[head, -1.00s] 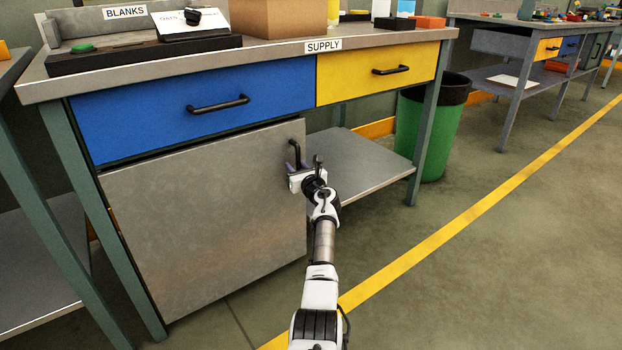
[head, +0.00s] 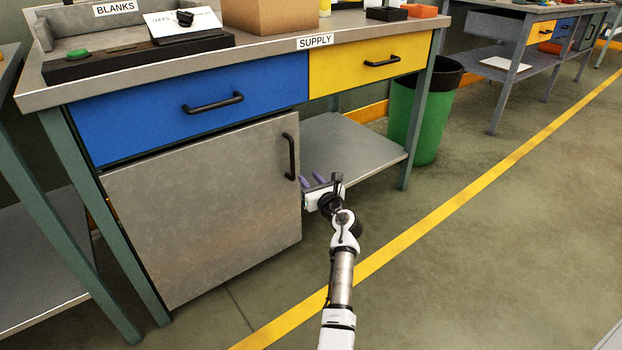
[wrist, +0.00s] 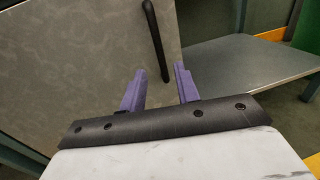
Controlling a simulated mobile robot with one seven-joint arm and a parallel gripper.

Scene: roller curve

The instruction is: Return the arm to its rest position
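My gripper (head: 315,181) is in front of the workbench, just right of and below the black handle (head: 290,157) of the grey cabinet door (head: 205,205). In the wrist view its two purple fingers (wrist: 160,88) stand apart with nothing between them. The door handle also shows in the wrist view (wrist: 156,42), beyond the fingers and apart from them. The grey door appears closed or nearly so; I cannot tell exactly.
A blue drawer (head: 190,108) and a yellow drawer (head: 370,70) are shut above. An open lower shelf (head: 355,145) lies right of the door. A green bin (head: 425,115) stands farther right. The floor (head: 480,250) on the right is clear.

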